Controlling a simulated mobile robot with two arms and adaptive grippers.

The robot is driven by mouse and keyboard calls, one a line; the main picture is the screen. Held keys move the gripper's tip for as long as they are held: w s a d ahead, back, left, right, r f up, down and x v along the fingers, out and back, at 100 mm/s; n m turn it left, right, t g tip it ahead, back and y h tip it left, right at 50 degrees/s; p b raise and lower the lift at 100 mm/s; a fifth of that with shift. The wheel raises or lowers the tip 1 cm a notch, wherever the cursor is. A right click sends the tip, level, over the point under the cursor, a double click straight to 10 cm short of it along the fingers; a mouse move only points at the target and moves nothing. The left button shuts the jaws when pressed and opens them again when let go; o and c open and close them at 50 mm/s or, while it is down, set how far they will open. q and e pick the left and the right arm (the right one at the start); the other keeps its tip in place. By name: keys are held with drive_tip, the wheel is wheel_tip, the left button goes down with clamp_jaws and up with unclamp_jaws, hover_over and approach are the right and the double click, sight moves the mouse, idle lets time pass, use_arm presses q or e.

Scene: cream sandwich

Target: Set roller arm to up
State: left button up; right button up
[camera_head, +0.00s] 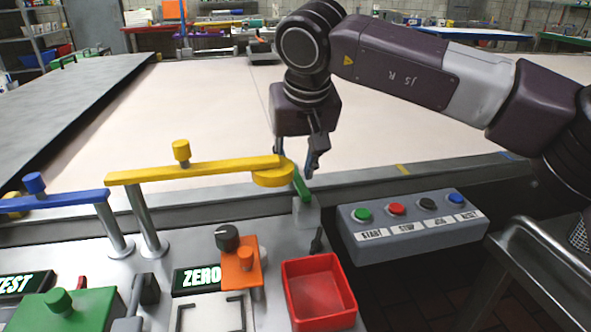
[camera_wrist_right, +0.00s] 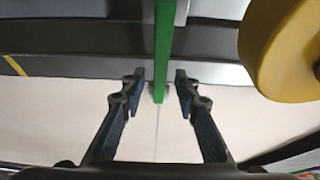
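A green bar (camera_head: 301,186) rises tilted from a grey block at the front edge of the pale conveyor. A yellow arm (camera_head: 205,170) with a knob ends in a thick yellow round piece (camera_head: 273,176) just left of the green bar. I cannot tell for sure which of these is the roller arm. My right gripper (camera_head: 295,160) is open and points down over the green bar. In the right wrist view, the green bar (camera_wrist_right: 165,45) lies between the two open fingers (camera_wrist_right: 160,78), with gaps on both sides. The yellow round piece (camera_wrist_right: 285,48) is to the right there. My left gripper is not in view.
A grey button box (camera_head: 410,228) stands right of the green bar. A red bin (camera_head: 319,292), an orange block with knobs (camera_head: 241,268) and a green block (camera_head: 65,311) are nearer. A blue arm (camera_head: 55,202) is at left. The pale conveyor belt (camera_head: 180,110) behind is clear.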

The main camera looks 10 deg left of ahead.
drive_tip(key=shift+f, duration=0.1)
clamp_jaws()
idle(0.6)
